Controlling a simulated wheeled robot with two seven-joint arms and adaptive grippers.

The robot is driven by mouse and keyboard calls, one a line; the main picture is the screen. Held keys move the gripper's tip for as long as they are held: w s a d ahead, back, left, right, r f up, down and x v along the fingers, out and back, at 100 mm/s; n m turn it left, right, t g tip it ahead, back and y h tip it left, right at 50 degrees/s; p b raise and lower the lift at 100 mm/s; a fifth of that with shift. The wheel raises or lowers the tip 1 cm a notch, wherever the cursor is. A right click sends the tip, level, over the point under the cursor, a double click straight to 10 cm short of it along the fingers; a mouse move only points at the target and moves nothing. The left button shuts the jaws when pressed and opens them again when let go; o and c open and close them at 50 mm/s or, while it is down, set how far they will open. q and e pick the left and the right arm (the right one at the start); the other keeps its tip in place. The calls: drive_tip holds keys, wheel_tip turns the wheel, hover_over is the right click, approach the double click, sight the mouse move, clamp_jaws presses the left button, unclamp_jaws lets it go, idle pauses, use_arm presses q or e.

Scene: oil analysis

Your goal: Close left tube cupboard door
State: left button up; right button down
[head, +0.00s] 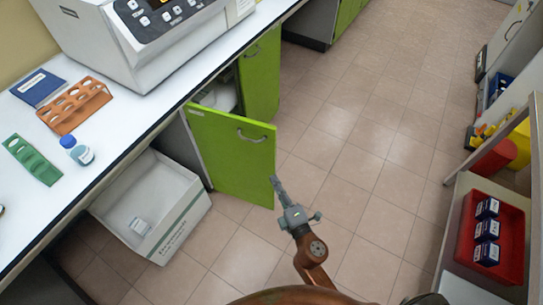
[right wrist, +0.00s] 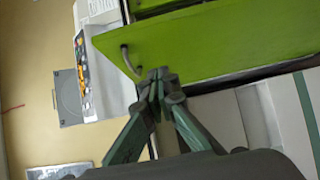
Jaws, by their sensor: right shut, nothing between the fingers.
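The left tube cupboard door (head: 228,155) is a green panel with a metal handle, and it stands open, swung out from under the bench. It fills the upper part of the right wrist view (right wrist: 225,42), with its handle (right wrist: 129,60) left of the fingertips. My right gripper (head: 275,182) is shut and empty, beside the door's free edge. In the right wrist view its fingertips (right wrist: 158,75) overlap the door's lower border; I cannot tell whether they touch it. The other green door (head: 260,75) is farther along. My left gripper is not in view.
A white box (head: 150,205) stands on the floor left of the door, under the bench. The bench (head: 120,130) bears an instrument (head: 150,35), tube racks and a blue-capped bottle (head: 77,150). A red tray (head: 490,240) is at right. The tiled floor between is clear.

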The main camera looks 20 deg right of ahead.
approach(266, 148)
drive_tip(key=w+a, duration=0.2)
drive_tip(key=a, duration=0.1)
drive_tip(key=w+d, duration=0.2)
drive_tip(key=w, duration=0.1)
drive_tip(key=shift+w+d, duration=0.15)
drive_tip(key=shift+w, duration=0.05)
drive_tip(key=shift+w+d, duration=0.15)
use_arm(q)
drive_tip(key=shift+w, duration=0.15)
